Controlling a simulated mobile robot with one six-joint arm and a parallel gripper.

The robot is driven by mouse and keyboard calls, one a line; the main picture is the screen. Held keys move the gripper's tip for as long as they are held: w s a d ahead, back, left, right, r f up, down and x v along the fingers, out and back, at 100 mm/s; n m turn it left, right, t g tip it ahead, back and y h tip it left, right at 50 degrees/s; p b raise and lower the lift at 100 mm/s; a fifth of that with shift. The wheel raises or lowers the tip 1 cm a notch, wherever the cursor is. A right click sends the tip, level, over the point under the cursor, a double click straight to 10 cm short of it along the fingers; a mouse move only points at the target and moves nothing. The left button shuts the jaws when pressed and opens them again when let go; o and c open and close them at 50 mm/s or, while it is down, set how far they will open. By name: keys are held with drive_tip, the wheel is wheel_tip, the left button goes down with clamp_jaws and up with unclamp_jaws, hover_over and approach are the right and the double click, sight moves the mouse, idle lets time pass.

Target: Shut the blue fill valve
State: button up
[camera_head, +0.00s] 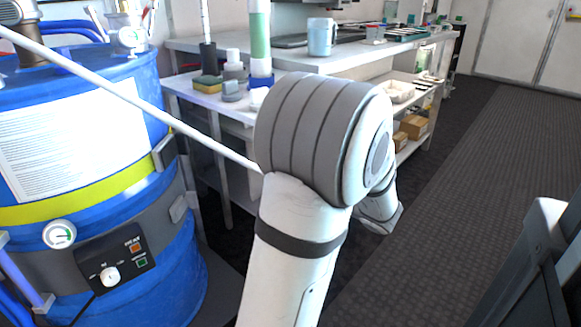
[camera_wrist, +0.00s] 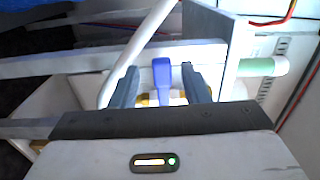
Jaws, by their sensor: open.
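The blue fill valve's handle (camera_wrist: 162,80) stands out in the wrist view, with brass-coloured fittings at its base. My gripper (camera_wrist: 160,70) is open, its two dark fingers on either side of the handle. Gaps show between the handle and both fingers. I cannot tell how deep the handle sits between them. In the head view, my arm's large grey and white joint fills the middle, and neither the valve nor my gripper shows there.
A large blue drum (camera_head: 170,225) with a heater band stands at left. A white hose (camera_head: 150,112) crosses from the drum to behind my arm. A workbench (camera_head: 335,64) with bottles and a green-banded tube (camera_head: 260,40) stands behind.

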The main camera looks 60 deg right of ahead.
drive_tip(key=v, duration=0.4)
drive_tip(key=shift+p, duration=0.4)
